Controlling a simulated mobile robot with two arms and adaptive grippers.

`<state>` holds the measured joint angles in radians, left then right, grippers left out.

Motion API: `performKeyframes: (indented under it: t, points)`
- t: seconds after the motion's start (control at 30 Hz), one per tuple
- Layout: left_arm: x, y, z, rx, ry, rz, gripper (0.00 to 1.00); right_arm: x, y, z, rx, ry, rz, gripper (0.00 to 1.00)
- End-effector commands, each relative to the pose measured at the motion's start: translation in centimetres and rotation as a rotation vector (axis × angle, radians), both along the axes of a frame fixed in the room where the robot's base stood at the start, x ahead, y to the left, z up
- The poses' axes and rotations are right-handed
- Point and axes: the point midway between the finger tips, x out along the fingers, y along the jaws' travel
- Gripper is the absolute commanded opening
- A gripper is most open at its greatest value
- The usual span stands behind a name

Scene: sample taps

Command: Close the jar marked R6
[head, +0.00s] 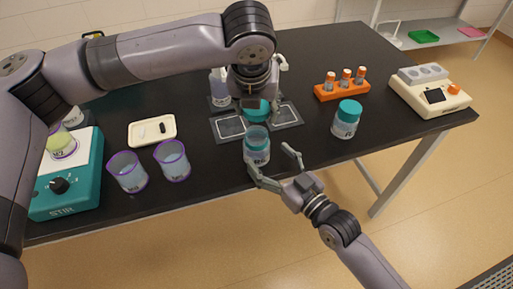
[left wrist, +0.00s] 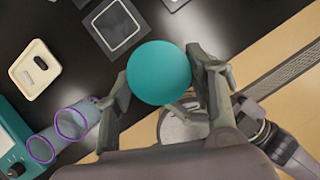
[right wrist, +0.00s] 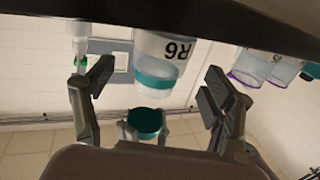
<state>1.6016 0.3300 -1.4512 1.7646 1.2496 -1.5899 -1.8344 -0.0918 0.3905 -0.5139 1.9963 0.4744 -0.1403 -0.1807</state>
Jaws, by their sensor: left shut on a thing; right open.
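The jar marked R6 (head: 257,152) stands upright near the table's front edge, without its lid. Its R6 mark reads upside down in the right wrist view (right wrist: 168,48). My left gripper (head: 257,104) is shut on a round teal lid (left wrist: 159,72) and holds it above the jar, apart from its mouth. The lid also shows in the right wrist view (right wrist: 146,122), with a gap to the jar's rim. My right gripper (head: 269,158) is open at the front of the jar, its fingers to either side. In the left wrist view the lid hides part of what lies below.
Another jar with a teal lid (head: 346,120) stands to the right. An orange rack (head: 341,90) with vials and a white device (head: 430,92) are behind it. Two purple-rimmed beakers (head: 172,162), a cream tray (head: 152,132) and a teal stirrer (head: 68,190) are left. Dark mats (head: 287,116) lie behind R6.

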Motion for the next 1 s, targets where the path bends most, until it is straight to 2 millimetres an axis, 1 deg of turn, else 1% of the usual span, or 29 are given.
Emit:
performKeyframes:
  t: [0.03, 0.1, 0.2, 0.33, 0.5, 0.77, 1.0]
  points:
    - [0.0, 0.0, 0.0, 0.0, 0.0, 0.0, 0.39, 0.9, 0.7, 0.1, 0.003, -0.002, -0.001, 0.77]
    - [0.0, 0.0, 0.0, 0.0, 0.0, 0.0, 0.39, 1.9, 1.4, 0.1, 0.002, -0.001, 0.0, 0.77]
    - [0.0, 0.0, 0.0, 0.0, 0.0, 0.0, 0.39, 3.1, 2.3, 0.1, 0.002, -0.001, 0.0, 0.77]
    - [0.0, 0.0, 0.0, 0.0, 0.0, 0.0, 0.39, 4.2, 3.1, 0.0, 0.001, 0.0, 0.0, 0.77]
    - [0.0, 0.0, 0.0, 0.0, 0.0, 0.0, 0.39, 4.8, 3.6, 0.0, 0.001, 0.0, 0.001, 0.77]
    - [0.0, 0.0, 0.0, 0.0, 0.0, 0.0, 0.39, 4.8, 3.6, 0.0, 0.0, 0.0, 0.0, 0.77]
    - [0.0, 0.0, 0.0, 0.0, 0.0, 0.0, 0.39, 4.8, 3.6, 0.0, 0.0, 0.0, 0.0, 0.62]
